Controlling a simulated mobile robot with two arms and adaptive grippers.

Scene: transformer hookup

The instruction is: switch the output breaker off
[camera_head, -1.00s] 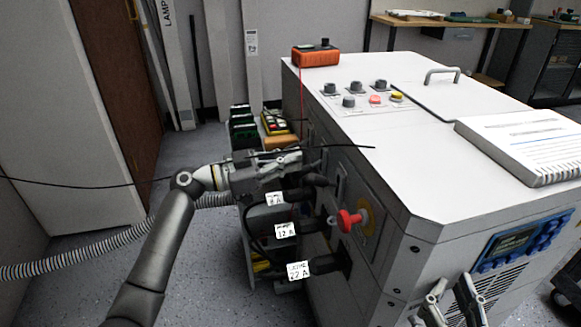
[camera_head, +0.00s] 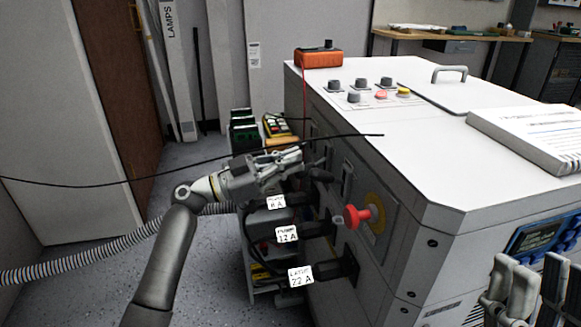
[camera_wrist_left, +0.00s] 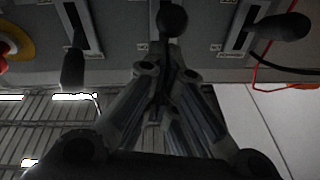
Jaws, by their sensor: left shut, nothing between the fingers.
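My left gripper (camera_head: 298,158) is shut and empty beside the side panel of the white cabinet (camera_head: 430,130). In the left wrist view the shut fingertips (camera_wrist_left: 163,78) lie just below a black ball-ended lever (camera_wrist_left: 172,20); I cannot tell whether they touch. A second dark lever (camera_wrist_left: 74,66) hangs to its left, and a third (camera_wrist_left: 285,27) sticks out to its right. The labels are too small to tell which is the output breaker. My right gripper (camera_head: 525,285) is at the lower right of the head view, its fingers apart.
A red knob on a yellow ring (camera_head: 356,216) sticks out of the panel. Plugged cables with white tags (camera_head: 287,235) lie below my left gripper. A thin black cable (camera_head: 110,185) crosses the view.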

